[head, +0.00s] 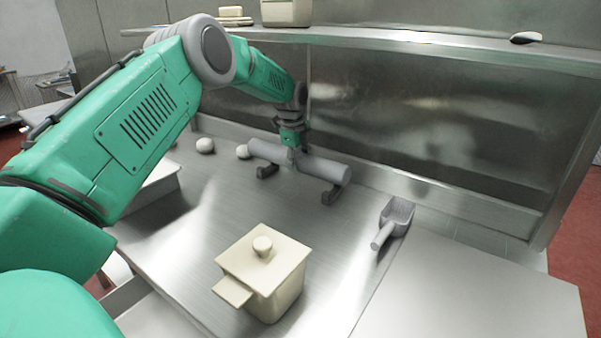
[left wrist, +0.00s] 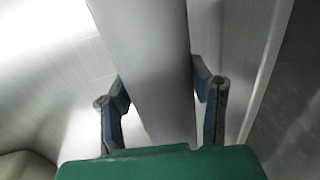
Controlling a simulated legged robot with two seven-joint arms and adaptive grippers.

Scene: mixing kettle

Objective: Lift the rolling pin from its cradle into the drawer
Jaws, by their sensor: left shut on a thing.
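A grey rolling pin (head: 325,167) lies across two dark cradle supports (head: 331,195) at the back of the steel worktop. My left gripper (head: 293,155) is over the pin's middle, shut on it. In the left wrist view the pin (left wrist: 150,60) runs between the two fingers of my left gripper (left wrist: 162,100), one on each side. The pin appears to be resting in the cradle. An open drawer seems to show at the lower left, below the worktop's front edge (head: 160,300), partly out of frame. My right gripper is not in view.
A cream lidded canister (head: 275,285) stands at the front of the worktop. A grey scoop (head: 394,222) lies to the right. White round objects (head: 205,146) sit left of the pin. A steel shelf (head: 400,42) runs above the back wall.

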